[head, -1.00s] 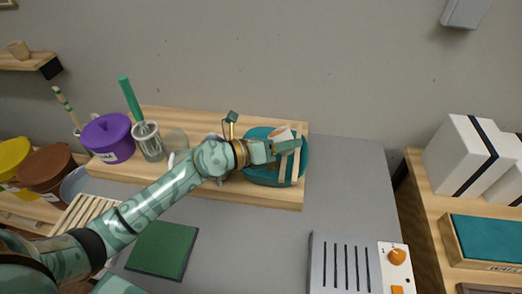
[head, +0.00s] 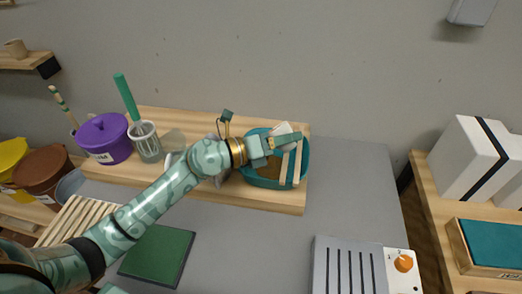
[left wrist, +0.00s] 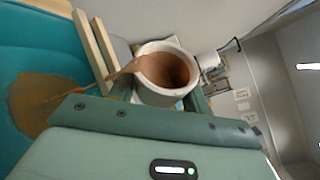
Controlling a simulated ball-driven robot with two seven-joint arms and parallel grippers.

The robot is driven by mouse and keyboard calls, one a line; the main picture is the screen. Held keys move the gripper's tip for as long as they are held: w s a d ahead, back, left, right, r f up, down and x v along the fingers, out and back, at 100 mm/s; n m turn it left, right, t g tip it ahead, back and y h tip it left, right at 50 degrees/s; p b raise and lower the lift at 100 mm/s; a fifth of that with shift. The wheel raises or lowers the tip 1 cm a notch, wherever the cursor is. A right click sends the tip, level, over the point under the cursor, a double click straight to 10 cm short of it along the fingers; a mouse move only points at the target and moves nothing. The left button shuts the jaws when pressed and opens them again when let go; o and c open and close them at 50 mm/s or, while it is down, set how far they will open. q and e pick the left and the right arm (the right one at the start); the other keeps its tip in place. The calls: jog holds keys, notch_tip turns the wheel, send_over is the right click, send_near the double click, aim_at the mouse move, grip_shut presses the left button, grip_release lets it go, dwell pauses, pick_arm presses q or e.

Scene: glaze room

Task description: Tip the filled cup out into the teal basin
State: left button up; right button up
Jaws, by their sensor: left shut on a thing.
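The cup (left wrist: 160,98) is white, with brown glaze inside. My left gripper (head: 286,141) is shut on it and holds it tipped over the teal basin (head: 304,172). In the left wrist view the cup's mouth faces the camera, and a brown stream runs from its lip. A brown pool lies in the basin (left wrist: 20,60) below. In the head view the cup (head: 283,128) shows only partly behind the gripper. My right gripper is not in view.
Two wooden slats (head: 297,162) cross the basin. The basin stands on a wooden board (head: 225,194) with a purple lidded pot (head: 104,140) and a tool jar (head: 147,145) to the left. A green mat (head: 158,255) and a slotted appliance (head: 350,270) lie in front.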

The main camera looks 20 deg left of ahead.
pick_arm(q)
jog(key=shift+r+n, duration=0.3)
jog(key=shift+r, duration=0.1)
jog(key=shift+r+b, duration=0.2)
jog(key=shift+b, duration=0.1)
jog(key=shift+r+n+t+h+b, duration=0.15)
jog(key=shift+n+t+h+b, duration=0.15)
jog(key=shift+n+b, duration=0.25)
jog(key=shift+r+n, duration=0.1)
jog(key=shift+n, duration=0.15)
jog(key=shift+r+b, duration=0.1)
jog(key=shift+b, duration=0.45)
jog(key=shift+a+r+n, duration=0.1)
jog(key=shift+n, duration=0.4)
jog(key=shift+b, duration=0.35)
